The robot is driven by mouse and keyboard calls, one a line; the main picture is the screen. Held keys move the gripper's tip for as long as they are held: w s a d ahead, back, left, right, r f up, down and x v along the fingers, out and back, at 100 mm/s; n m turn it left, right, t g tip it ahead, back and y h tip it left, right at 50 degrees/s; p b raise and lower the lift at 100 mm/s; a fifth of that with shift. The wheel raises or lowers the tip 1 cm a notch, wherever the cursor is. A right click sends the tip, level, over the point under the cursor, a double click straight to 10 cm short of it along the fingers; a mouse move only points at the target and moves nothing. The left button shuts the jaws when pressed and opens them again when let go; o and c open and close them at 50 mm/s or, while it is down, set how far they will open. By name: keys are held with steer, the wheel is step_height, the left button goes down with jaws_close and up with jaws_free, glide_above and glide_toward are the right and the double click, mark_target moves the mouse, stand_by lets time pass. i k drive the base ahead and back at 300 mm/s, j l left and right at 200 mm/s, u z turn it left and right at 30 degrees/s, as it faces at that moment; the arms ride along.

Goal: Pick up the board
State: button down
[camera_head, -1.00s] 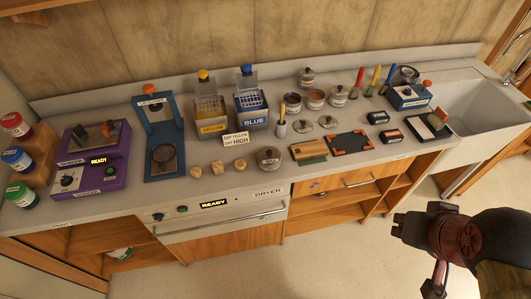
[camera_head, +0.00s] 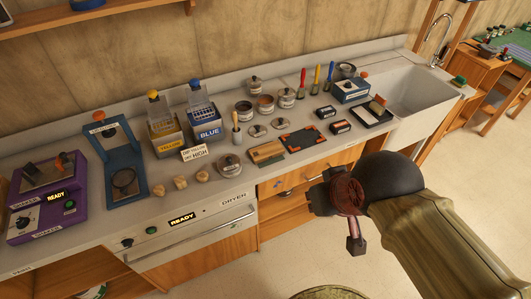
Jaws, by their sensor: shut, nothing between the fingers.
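Two flat pieces lie side by side on the grey counter in the head view: a black board with orange corners (camera_head: 303,139) and a small wooden board with a dark green edge (camera_head: 265,153). I cannot tell which one the task means. Both lie flat, and nothing covers them. My gripper (camera_head: 315,192) is dark and shut, with nothing visible in it. It shows below both boards in the picture, over the cupboard front, and does not appear to touch either. Its fingertips are small and dark.
Black-and-orange blocks (camera_head: 341,127) and a black tray (camera_head: 373,116) lie right of the boards. A round lidded tin (camera_head: 228,165) stands left, and small lids (camera_head: 257,131) lie behind. The sink (camera_head: 420,90) is farther right. Counter space in front of the boards is narrow.

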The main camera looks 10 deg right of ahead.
mark_target(260, 154)
steer(key=i+j+z, duration=0.2)
steer(key=i+z, duration=0.15)
steer(key=i, duration=0.15)
steer(key=i+j+z, duration=0.4)
steer(key=i+l, duration=0.05)
